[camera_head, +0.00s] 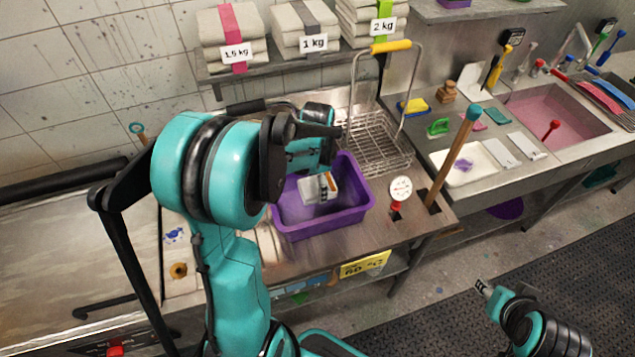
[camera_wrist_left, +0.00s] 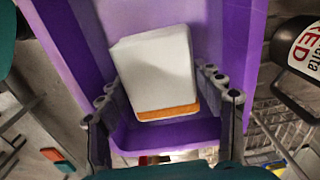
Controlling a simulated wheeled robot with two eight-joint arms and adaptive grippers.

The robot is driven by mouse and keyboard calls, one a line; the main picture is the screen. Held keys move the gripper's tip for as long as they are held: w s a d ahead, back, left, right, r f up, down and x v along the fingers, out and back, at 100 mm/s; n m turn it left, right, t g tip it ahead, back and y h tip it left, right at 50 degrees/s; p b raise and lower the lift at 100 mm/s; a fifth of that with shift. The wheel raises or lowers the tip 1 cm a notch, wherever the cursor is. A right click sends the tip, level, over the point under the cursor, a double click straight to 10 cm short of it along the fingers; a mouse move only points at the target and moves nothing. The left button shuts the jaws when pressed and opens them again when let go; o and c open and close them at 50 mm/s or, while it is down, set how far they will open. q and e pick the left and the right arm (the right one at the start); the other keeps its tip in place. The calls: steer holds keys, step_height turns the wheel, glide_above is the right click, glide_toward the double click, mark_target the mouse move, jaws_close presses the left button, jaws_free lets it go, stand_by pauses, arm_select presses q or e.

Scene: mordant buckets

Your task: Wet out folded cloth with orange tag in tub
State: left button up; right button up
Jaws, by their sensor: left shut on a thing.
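The white folded cloth (camera_wrist_left: 152,62) with an orange tag band (camera_wrist_left: 168,112) sits between the fingers of my left gripper (camera_wrist_left: 162,95), which is shut on it. In the head view the cloth (camera_head: 318,188) shows within the outline of the purple tub (camera_head: 322,224), under my left gripper (camera_head: 312,172). The tub walls (camera_wrist_left: 240,60) surround the cloth in the left wrist view. I cannot tell whether the cloth touches the tub floor or any liquid. My right gripper (camera_head: 482,287) is low at the right, away from the counter; its finger opening is unclear.
A wire basket (camera_head: 378,150) with a yellow handle stands right behind the tub. A red-based dial (camera_head: 400,190) and a teal-topped stick (camera_head: 455,150) stand to its right. Labelled cloth stacks (camera_head: 305,25) fill the shelf above. A pink sink (camera_head: 560,115) is far right.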

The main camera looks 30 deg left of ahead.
arm_select(q)
steer(key=shift+f+b, duration=1.85)
steer(key=shift+f, duration=1.05)
steer(key=shift+a, duration=0.1)
